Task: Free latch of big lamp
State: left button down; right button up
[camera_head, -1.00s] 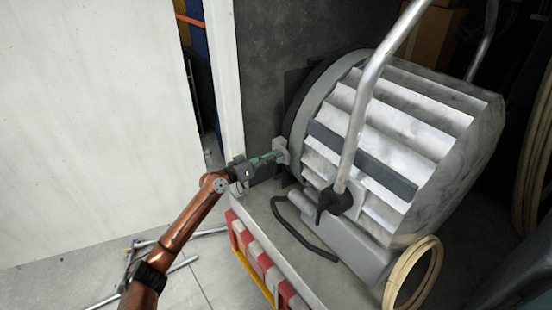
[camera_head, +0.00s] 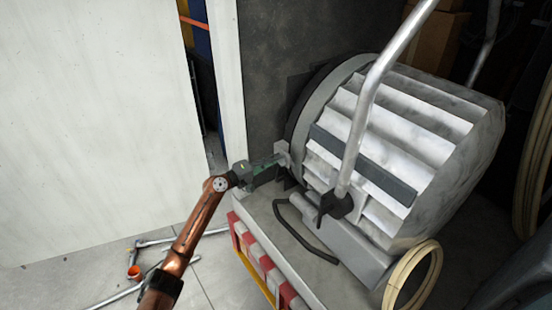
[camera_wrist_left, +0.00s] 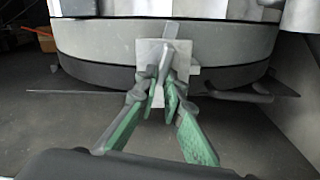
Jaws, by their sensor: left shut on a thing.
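The big lamp (camera_head: 395,140) lies on its side on a grey platform (camera_head: 275,235), with a ribbed metal housing and a silver tubular yoke (camera_head: 372,95). Its latch (camera_wrist_left: 168,58) is a small pale block on the lamp's rim, centred in the left wrist view; it also shows at the lamp's left edge in the head view (camera_head: 282,152). My left gripper (camera_head: 272,161) reaches it from the left. In the left wrist view its green-padded fingers (camera_wrist_left: 163,92) converge on the latch and are shut on it. The exact contact is small and partly hidden by the fingertips. My right gripper is not in view.
A black handle or cable (camera_head: 300,235) lies on the platform in front of the lamp. A coiled tan cable (camera_head: 412,278) hangs at the lower right. A white panel (camera_head: 100,120) stands at left, and metal stand legs (camera_head: 140,262) lie on the floor.

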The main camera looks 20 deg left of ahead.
pick_arm(q)
jog(key=shift+f+n+p, duration=0.25)
jog(key=shift+n+p, duration=0.3)
jog(key=shift+n, duration=0.75)
jog(key=shift+f, duration=0.1)
jog(key=c, duration=2)
grip_release()
jog(key=shift+c, duration=0.2)
jog(key=shift+a, duration=0.1)
jog(key=v, duration=1.2)
